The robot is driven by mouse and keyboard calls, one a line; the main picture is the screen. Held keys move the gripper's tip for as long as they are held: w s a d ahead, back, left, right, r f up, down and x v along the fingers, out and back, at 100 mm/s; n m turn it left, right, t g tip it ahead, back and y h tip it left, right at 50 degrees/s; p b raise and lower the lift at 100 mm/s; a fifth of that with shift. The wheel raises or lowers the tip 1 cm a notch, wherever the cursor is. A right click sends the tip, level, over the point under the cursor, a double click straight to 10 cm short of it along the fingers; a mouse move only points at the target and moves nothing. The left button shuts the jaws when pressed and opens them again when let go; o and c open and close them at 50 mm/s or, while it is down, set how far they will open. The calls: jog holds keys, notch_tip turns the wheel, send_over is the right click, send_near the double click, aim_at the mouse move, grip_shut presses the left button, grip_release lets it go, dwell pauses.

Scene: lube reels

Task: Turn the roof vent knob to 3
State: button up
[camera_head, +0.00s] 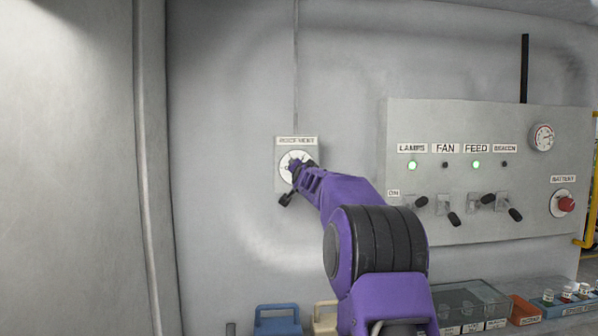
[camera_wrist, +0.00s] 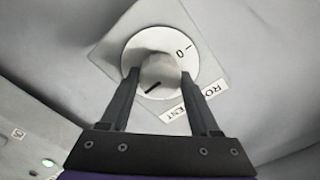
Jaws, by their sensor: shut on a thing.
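The roof vent knob plate (camera_head: 281,180) is on the wall left of the switch panel, under a label reading roof vent. In the wrist view the round white dial (camera_wrist: 136,49) shows the marks 0 and 1, and a dark pointer line is at its lower left. The grey knob (camera_wrist: 158,70) stands at the dial's middle. My gripper (camera_wrist: 158,76) has one finger on each side of the knob and is shut on it. In the head view my gripper (camera_head: 293,180) covers part of the dial. The other numbers are hidden or unreadable.
The switch panel (camera_head: 480,220) with toggles, two lit green lamps, a gauge (camera_head: 543,137) and a red battery knob (camera_head: 566,204) is to the right. Below are a blue-handled container (camera_head: 277,321), a beige one and several small bins. The wall left of the dial is clear.

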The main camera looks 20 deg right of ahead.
dwell(0.4)
jog(key=o, duration=1.4)
jog(key=shift+c, duration=0.2)
jog(key=b+v, duration=0.2)
jog(key=v, duration=1.5)
jog(key=shift+s, duration=0.2)
jog(key=shift+a, duration=0.1)
